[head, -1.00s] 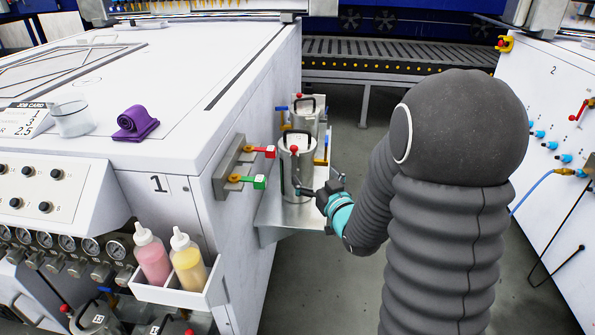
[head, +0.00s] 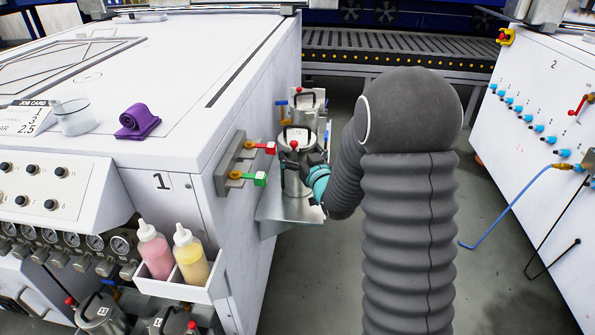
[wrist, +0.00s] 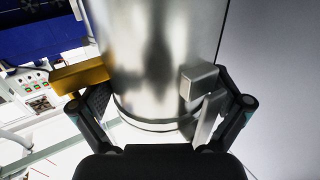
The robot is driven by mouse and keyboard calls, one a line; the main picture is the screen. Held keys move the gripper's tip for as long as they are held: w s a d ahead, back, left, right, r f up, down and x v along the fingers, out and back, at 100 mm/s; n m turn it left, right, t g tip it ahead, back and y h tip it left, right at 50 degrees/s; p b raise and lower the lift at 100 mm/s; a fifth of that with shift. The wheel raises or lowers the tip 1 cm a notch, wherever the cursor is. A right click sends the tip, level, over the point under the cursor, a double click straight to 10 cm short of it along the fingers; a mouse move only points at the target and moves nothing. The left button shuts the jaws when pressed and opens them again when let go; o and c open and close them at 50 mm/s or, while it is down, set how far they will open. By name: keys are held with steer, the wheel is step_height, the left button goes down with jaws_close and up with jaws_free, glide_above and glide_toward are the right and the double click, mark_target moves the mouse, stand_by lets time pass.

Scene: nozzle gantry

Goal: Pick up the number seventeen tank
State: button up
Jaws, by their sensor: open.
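Two silver tanks with dark lid handles stand on a metal shelf (head: 275,212) at the side of machine 1. The front tank (head: 293,182) has a red knob and a lid marking too small to read surely, so I cannot confirm it is seventeen. The rear tank (head: 306,103) is partly hidden behind it. My gripper (head: 308,170) is at the front tank's right side, partly hidden by my arm. In the wrist view a silver tank body (wrist: 155,50) fills the middle, with the open fingers of my gripper (wrist: 160,105) on either side.
Red and green valve handles (head: 257,165) stick out from machine 1 (head: 165,215) left of the tanks. A bottle tray (head: 180,288) hangs nearby. More tanks (head: 100,312) stand low at left. A blue hose (head: 515,212) hangs at machine 2. Floor between the machines is clear.

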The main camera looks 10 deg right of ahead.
steer(key=shift+c, duration=0.3)
steer(key=c, duration=1.2)
steer(key=shift+w+r, duration=0.1)
steer(key=shift+r, duration=0.15)
steer(key=shift+c, duration=1.4)
